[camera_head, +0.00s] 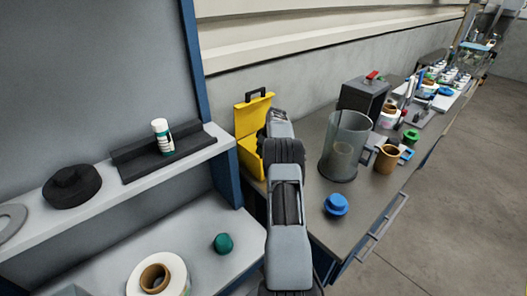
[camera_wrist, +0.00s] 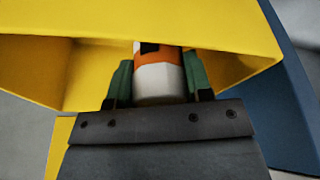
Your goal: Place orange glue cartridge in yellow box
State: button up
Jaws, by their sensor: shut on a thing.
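In the wrist view my gripper (camera_wrist: 158,92) is shut on the orange glue cartridge (camera_wrist: 156,60), a cylinder with an orange band and a white end. The cartridge and fingertips reach in past the near rim of the yellow box (camera_wrist: 220,52); the cartridge's far end is hidden by that rim. I cannot tell whether it touches the box floor. In the head view the yellow box (camera_head: 250,155) stands open with its lid up at the left end of the bench. My arm covers part of it there and hides the gripper and cartridge.
A clear grey cylinder (camera_head: 345,145), a blue knob-like piece (camera_head: 336,205) and a brown cup (camera_head: 387,158) stand right of my arm. A dark case (camera_head: 363,97) is behind. A shelf at left holds a white bottle (camera_head: 162,136). The bench front is mostly free.

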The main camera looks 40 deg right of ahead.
jog(key=shift+f, duration=0.75)
jog(key=shift+f, duration=0.2)
jog(key=o, duration=1)
jog(key=shift+o, duration=0.2)
jog(key=shift+r, duration=0.1)
